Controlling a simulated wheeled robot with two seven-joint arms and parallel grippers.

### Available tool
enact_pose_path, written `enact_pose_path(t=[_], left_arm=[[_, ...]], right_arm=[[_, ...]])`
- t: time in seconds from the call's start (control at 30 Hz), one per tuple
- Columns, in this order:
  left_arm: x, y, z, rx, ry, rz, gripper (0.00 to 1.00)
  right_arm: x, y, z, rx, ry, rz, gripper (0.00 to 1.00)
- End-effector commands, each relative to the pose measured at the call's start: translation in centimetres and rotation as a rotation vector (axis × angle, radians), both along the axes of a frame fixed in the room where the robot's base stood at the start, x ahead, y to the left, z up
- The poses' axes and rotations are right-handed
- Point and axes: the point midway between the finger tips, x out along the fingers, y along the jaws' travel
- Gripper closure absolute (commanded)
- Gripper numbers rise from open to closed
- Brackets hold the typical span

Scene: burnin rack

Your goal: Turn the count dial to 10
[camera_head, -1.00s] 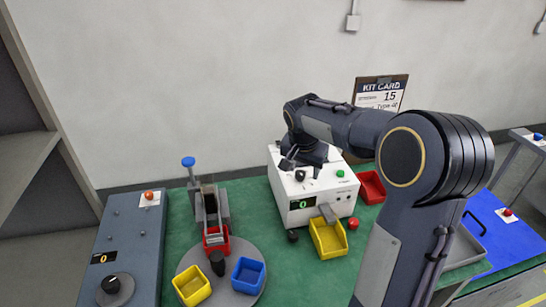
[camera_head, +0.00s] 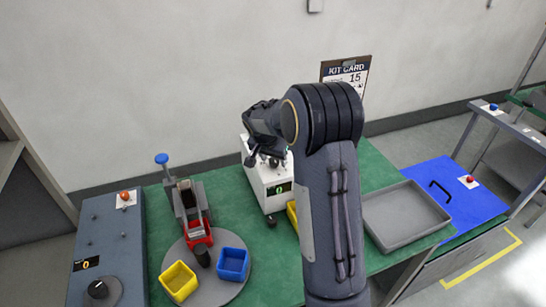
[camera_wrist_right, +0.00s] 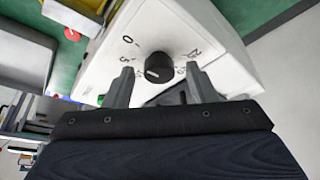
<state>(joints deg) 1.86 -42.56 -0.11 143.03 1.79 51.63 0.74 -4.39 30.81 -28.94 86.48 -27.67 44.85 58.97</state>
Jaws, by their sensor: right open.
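A black dial (camera_wrist_right: 158,67) sits on the pale face of the white box, with printed numbers around it, including 0, 5 and 20. My right gripper (camera_wrist_right: 159,74) is open, its two grey fingers on either side of the dial and apart from it in the picture; how deep they reach is unclear. In the head view, the right gripper (camera_head: 264,160) is over the top of the white box (camera_head: 262,190), and my arm hides the box's right part. My left gripper is not in view.
A second black knob (camera_head: 98,289) is on the blue-grey panel (camera_head: 110,240) at left, beside a display reading 0. A round turntable (camera_head: 210,291) carries yellow and blue bins. A grey tray (camera_head: 405,235) and a blue mat (camera_head: 430,178) lie at right. A kit card (camera_head: 347,72) shows 15.

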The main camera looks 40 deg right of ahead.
Motion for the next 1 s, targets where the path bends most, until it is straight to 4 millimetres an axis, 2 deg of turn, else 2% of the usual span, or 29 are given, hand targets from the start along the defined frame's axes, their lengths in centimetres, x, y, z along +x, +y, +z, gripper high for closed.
enact_pose_path(t=[0.13,0.4,0.47,0.77,1.0], left_arm=[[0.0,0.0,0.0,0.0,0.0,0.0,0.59],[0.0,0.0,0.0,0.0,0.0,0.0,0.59],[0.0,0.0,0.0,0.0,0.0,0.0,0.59],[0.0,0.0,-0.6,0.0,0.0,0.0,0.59],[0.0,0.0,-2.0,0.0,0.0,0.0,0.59]], right_arm=[[0.0,0.0,0.0,0.0,0.0,0.0,0.51],[0.0,0.0,0.0,0.0,0.0,0.0,0.87],[0.0,0.0,0.0,0.0,0.0,0.0,0.92],[-0.1,-0.1,-0.1,0.001,-0.001,0.041,0.93],[-0.2,-0.2,-0.3,0.001,-0.001,0.181,0.93]])
